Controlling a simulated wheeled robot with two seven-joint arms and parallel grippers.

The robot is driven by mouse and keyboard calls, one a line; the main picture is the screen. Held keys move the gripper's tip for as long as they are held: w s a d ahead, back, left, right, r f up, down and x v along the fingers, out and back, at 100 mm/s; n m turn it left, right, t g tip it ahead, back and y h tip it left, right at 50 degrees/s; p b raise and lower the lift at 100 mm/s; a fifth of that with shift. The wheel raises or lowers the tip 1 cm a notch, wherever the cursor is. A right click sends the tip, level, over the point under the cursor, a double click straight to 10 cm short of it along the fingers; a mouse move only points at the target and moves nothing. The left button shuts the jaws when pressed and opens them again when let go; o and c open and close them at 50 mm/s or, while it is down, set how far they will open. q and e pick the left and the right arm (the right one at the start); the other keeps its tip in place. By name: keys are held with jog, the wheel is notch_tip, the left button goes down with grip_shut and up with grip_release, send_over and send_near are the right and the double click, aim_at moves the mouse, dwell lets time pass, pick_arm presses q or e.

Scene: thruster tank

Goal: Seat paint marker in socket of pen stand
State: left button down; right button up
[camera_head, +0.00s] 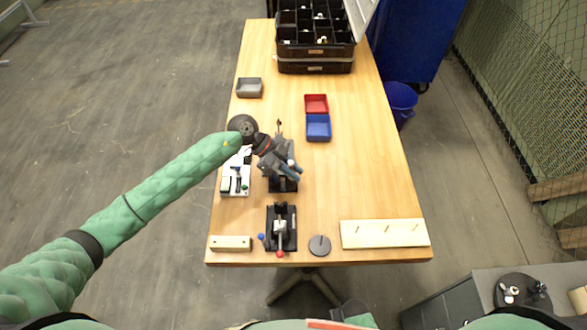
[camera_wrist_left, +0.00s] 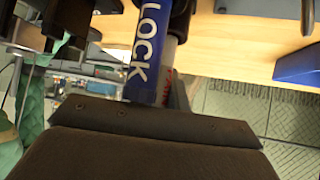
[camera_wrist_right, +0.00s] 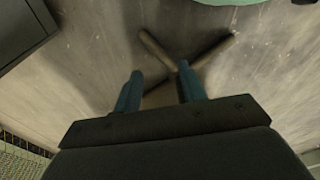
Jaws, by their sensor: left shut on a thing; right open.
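My left gripper (camera_head: 289,170) is over the left middle of the workbench, pointing down and toward the right. It is shut on a slim blue and white cylinder, which I take as the paint marker (camera_wrist_left: 149,55). In the left wrist view its blue side carries white letters reading "LOCK", and a white part with red print shows beside it. The gripper hides most of it in the head view. A black-based stand (camera_head: 284,185) is just below the gripper; whether it is the pen stand I cannot tell. My right gripper (camera_wrist_right: 158,90) is open and empty, over bare floor.
A white tray (camera_head: 235,185) lies left of the gripper. A toggle clamp (camera_head: 281,228), wooden block (camera_head: 230,243), grey disc (camera_head: 319,245) and pegged board (camera_head: 384,233) line the front edge. Red (camera_head: 316,103) and blue (camera_head: 318,128) bins stand behind. The right middle is clear.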

pick_arm(q)
jog(key=c, duration=1.3)
grip_release()
jog(key=shift+f, duration=0.1)
